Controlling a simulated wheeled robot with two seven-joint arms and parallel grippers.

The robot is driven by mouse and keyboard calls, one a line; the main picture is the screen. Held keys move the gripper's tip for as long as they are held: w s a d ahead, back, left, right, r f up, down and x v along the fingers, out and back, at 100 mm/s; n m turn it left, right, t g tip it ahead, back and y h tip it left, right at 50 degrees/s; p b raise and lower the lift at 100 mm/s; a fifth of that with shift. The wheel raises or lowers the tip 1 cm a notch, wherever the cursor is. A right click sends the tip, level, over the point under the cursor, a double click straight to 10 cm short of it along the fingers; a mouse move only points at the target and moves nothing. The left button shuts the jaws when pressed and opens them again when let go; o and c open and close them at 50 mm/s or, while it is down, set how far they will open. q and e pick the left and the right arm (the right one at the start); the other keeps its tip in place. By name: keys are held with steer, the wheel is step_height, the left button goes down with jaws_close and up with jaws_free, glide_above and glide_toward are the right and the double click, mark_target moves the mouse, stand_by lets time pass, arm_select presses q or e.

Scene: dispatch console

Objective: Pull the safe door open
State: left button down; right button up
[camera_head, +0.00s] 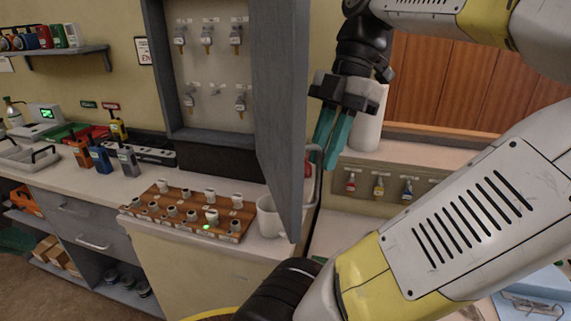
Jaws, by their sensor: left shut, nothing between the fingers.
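The safe door (280,110) is a tall grey-blue panel at the right side of a wall key cabinet (212,135). It stands swung well out from the cabinet, so the inside shows several keys on hooks. A curved grey handle (313,170) stands off the door's right-hand face. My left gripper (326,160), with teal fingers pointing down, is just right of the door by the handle. Its fingers are together with nothing between them. Whether they touch the handle or door is not clear. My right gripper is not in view.
A wooden rack (158,217) with several stamp-like white pieces sits on the counter below the cabinet. A white mug (268,216) stands close to the door's lower edge. A white roll (371,118) stands behind my gripper. My arm links fill the right side.

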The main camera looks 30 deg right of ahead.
steer(key=v, duration=0.3)
stand_by(0.6)
